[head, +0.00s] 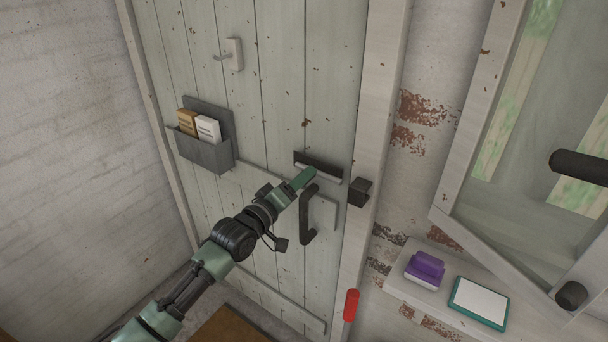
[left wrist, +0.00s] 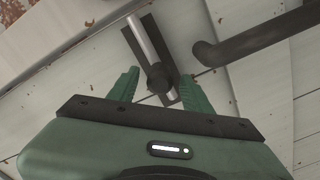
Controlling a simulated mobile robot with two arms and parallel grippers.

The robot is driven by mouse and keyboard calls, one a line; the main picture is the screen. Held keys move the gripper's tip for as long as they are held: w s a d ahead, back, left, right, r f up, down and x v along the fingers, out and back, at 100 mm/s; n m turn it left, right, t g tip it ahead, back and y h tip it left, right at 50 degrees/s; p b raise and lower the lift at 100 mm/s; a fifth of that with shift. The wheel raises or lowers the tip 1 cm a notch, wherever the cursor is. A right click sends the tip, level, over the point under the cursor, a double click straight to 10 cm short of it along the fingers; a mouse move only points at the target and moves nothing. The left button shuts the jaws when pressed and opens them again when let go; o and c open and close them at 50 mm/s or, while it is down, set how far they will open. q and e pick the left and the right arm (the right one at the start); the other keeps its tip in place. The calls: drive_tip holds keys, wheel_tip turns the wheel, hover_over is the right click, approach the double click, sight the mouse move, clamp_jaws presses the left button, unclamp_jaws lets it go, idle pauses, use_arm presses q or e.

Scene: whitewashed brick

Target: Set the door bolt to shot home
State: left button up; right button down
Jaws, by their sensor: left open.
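The door bolt (head: 331,178) is a silver bar on a black plate, fixed to the pale planked door. In the left wrist view the bolt bar (left wrist: 146,38) runs past a dark round knob (left wrist: 157,77). The black keeper (head: 360,191) sits on the door frame to the right; a gap shows between it and the bar's near end. My left gripper (head: 309,174) is open at the bolt, hiding part of it. In the left wrist view its fingers (left wrist: 160,76) stand either side of the knob; I cannot tell whether they touch it. My right gripper is not in view.
A black door handle (head: 306,222) stands out just below the bolt, close to my left gripper. A grey letter holder (head: 203,152) and a small hook (head: 234,54) are on the door. A shelf at right holds a purple item (head: 425,268) and a teal-edged pad (head: 479,302). A red-handled object (head: 351,305) is below.

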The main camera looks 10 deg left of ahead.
use_arm(q)
drive_tip(key=shift+w+d, duration=0.25)
drive_tip(key=shift+w, duration=0.35)
clamp_jaws()
idle(1.1)
